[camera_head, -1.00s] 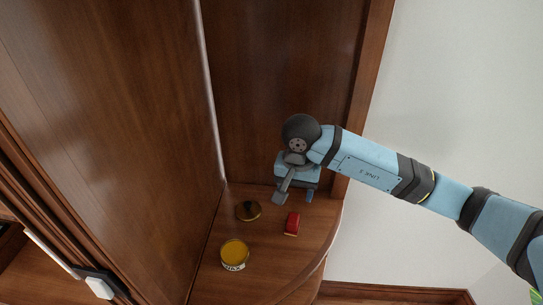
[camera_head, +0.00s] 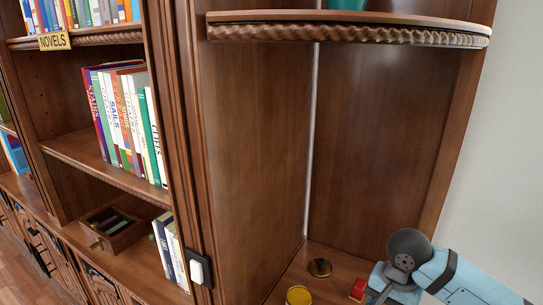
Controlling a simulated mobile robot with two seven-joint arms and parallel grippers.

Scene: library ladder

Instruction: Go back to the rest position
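My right arm comes in at the lower right, in front of the corner shelf (camera_head: 289,278). Its gripper is cut off or hidden at the bottom edge behind the wrist, so its fingers do not show clearly. A small red object (camera_head: 358,289) sits on the shelf just left of the wrist. My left gripper is not in view.
An upper rounded shelf (camera_head: 350,27) overhangs the corner. A bookcase on the left holds upright books (camera_head: 125,118), a NOVELS sign (camera_head: 54,41) and a small open wooden box (camera_head: 112,229). A white switch-like box (camera_head: 200,269) is on the post. A pale wall (camera_head: 497,170) stands right.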

